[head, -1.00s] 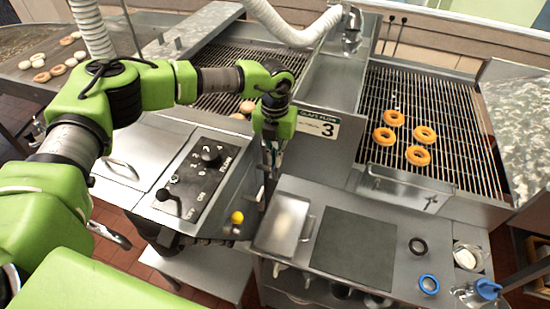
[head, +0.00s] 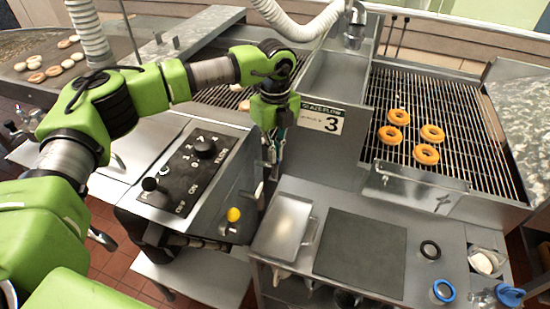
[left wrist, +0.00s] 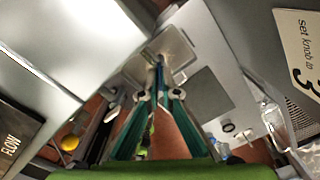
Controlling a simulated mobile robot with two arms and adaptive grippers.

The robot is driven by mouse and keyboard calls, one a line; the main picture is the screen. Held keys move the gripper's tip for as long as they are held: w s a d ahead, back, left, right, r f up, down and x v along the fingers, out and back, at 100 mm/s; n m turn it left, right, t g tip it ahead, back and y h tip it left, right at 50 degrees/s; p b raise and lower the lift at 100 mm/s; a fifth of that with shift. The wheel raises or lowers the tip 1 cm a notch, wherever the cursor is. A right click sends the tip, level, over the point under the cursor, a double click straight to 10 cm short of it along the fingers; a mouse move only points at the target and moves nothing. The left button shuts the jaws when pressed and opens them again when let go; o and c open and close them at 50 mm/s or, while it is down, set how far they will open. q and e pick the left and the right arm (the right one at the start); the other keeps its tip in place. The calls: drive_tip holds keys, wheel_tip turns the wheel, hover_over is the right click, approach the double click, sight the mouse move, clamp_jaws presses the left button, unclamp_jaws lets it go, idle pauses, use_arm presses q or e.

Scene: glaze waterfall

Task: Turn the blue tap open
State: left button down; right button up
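No blue tap shows clearly in either view; it may be hidden by my arm or lie out of frame. My left gripper (head: 274,165) points down between the control panel and the steel counter. It also shows in the left wrist view (left wrist: 159,68), where its teal fingers come together at the tips. My right gripper is in neither view.
The control panel (head: 190,175) carries a black dial and a black-balled lever. Several doughnuts (head: 426,154) lie on the rack at right.

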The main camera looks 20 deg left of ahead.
use_arm(q)
drive_tip(key=n+b, duration=0.2)
drive_tip(key=n, duration=0.1)
drive_tip(key=shift+n+b, duration=0.4)
drive_tip(key=shift+n, duration=0.5)
drive_tip(key=shift+w+r, duration=0.1)
drive_tip(key=c, duration=2.3)
unclamp_jaws()
wheel_tip(320, 180, up, 12)
